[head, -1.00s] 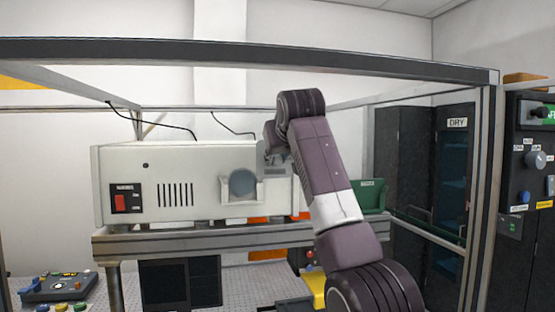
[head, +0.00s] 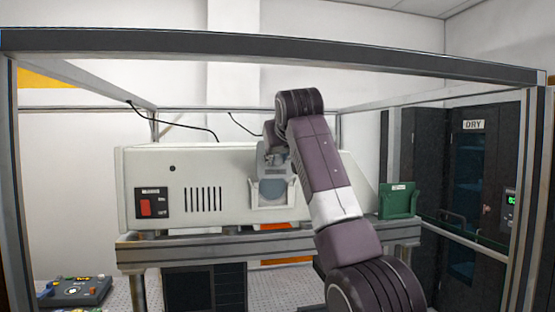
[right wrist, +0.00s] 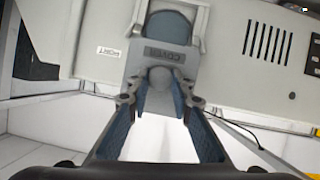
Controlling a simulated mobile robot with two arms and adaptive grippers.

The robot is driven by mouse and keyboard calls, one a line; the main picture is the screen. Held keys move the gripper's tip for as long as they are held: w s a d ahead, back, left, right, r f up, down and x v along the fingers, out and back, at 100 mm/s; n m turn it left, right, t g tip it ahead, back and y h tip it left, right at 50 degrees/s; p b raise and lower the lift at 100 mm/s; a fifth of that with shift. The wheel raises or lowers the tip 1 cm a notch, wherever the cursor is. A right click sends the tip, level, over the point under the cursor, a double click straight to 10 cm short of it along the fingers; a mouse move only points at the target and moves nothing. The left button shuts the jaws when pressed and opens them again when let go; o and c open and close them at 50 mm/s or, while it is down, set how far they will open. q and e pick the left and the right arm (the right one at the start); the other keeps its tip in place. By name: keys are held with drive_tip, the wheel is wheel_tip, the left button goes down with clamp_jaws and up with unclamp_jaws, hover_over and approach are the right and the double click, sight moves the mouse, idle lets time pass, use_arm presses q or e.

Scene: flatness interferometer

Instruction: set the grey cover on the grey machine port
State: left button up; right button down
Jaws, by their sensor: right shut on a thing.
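The grey machine port (head: 272,190) is a round blue-grey disc in a pale frame on the front of the white machine (head: 205,165). My right gripper (head: 272,150) is just above the port in the head view. It is shut on the grey cover (head: 275,171). In the right wrist view the cover (right wrist: 163,58) carries an upside-down label, and its rounded grip lies between the two fingertips of the gripper (right wrist: 160,98). The port (right wrist: 168,25) shows just beyond the cover, which overlaps its edge in that view. Whether they touch cannot be told. My left gripper is out of view.
The machine stands on a metal-framed bench (head: 190,247). A dark frame beam (head: 280,47) crosses above. A green bin (head: 397,202) sits at the machine's right end. A control box (head: 80,291) lies at lower left. A dark drying cabinet (head: 470,190) stands at right.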

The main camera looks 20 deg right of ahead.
drive_tip(key=shift+w+a, duration=0.15)
drive_tip(key=shift+s+d+r, duration=0.1)
drive_tip(key=shift+s+d, duration=0.2)
drive_tip(key=shift+d, duration=0.1)
drive_tip(key=shift+w+a, duration=0.3)
drive_tip(key=shift+w, duration=0.65)
drive_tip(key=shift+w+d, duration=0.1)
